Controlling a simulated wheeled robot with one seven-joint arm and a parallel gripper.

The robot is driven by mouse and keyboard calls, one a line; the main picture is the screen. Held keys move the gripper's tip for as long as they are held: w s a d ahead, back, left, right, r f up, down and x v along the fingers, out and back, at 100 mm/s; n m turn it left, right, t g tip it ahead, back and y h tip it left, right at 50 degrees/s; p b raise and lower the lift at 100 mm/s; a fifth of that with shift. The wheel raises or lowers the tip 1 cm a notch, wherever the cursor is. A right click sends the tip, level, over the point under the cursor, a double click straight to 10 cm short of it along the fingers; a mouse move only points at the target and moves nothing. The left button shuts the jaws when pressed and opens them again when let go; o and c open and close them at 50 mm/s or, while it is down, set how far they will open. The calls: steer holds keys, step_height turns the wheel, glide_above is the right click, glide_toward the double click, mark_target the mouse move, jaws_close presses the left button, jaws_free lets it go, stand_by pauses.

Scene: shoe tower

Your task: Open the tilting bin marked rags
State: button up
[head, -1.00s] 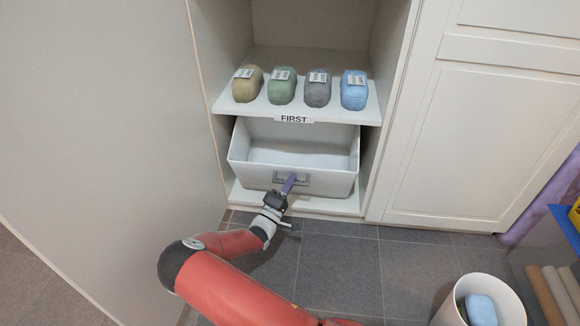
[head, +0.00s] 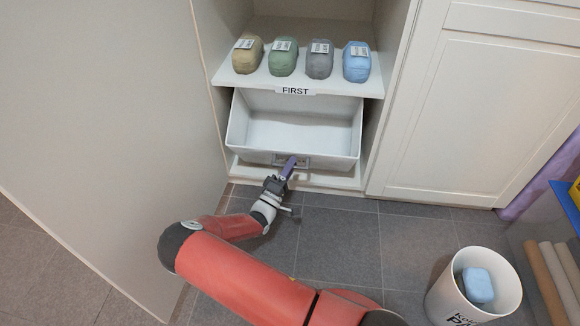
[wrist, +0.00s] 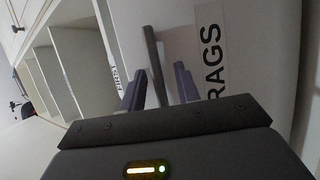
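The white bin (head: 345,163) is tilted forward at the bottom of the cabinet, with its empty inside showing from above. Its front carries a grey handle (head: 303,161). In the wrist view, a label (wrist: 211,48) on the bin's front (wrist: 255,50) reads RAGS. My gripper (head: 290,165) is at the handle. In the wrist view, its two purple fingers (wrist: 160,69) stand apart on either side of the dark handle bar (wrist: 152,55). The bar is close to the left finger, with a gap to the right one; contact is not clear.
A shelf labelled FIRST (head: 295,91) above the bin holds several wrapped bundles (head: 283,57). A tall panel (head: 100,130) stands left and a closed cabinet door (head: 480,130) right. A white bucket (head: 447,297) with a blue item stands on the floor at lower right.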

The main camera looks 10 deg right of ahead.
steer(key=v, duration=0.7)
steer(key=shift+s+a, duration=0.25)
steer(key=shift+f, duration=0.1)
stand_by(0.4)
